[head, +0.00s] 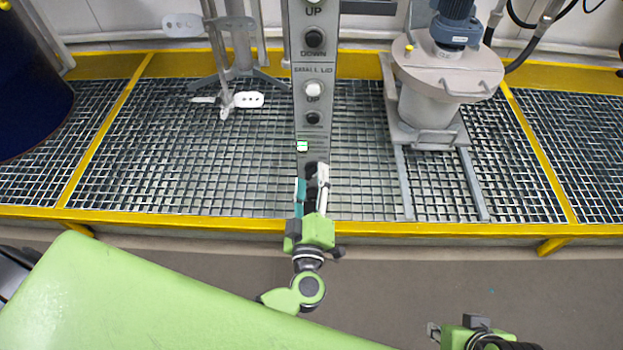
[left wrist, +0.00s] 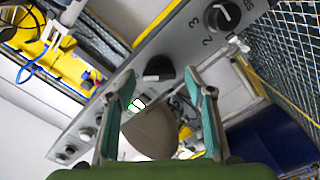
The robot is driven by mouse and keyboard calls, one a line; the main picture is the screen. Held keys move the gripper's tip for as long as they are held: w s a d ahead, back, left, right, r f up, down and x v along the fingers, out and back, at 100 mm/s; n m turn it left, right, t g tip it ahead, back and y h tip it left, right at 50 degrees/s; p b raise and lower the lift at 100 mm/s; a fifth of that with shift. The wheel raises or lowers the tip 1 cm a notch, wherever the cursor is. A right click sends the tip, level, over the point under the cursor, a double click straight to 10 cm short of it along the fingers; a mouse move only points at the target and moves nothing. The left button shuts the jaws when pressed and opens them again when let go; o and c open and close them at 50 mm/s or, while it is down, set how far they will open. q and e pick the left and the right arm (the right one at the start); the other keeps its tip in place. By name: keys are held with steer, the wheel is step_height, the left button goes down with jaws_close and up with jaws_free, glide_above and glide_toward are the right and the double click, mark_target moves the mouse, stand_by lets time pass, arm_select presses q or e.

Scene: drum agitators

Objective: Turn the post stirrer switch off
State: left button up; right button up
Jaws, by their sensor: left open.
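The grey post panel (head: 313,100) stands upright in the middle of the head view, with UP and DOWN buttons. A small pale switch (head: 301,146) sits low on it, just beyond my left gripper (head: 311,172). In the left wrist view a small lit green-white switch (left wrist: 138,103) shows on the panel (left wrist: 110,105), beside the left finger. A dark round part (left wrist: 159,67) shows between the open fingertips (left wrist: 161,80); contact cannot be told. A black numbered dial (left wrist: 222,15) is farther up right. My left gripper is open and empty. My right gripper (head: 434,331) is at the bottom right, its fingers mostly hidden.
A yellow-edged grated platform (head: 200,150) lies around the post. A lidded steel vessel with a blue motor (head: 456,24) stands to the right. A metal stirrer stand (head: 222,70) is to the left. A dark blue drum (head: 25,85) is at far left. The grey floor in front is clear.

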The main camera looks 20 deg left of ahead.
arm_select(q)
steer(key=shift+w+a, duration=0.15)
steer(key=shift+w, duration=0.25)
arm_select(e)
steer(key=shift+w, duration=0.3)
arm_select(q)
steer(key=shift+c, duration=0.5)
steer(key=c, duration=1)
steer(key=shift+c, duration=0.2)
arm_select(e)
steer(key=shift+a, duration=0.1)
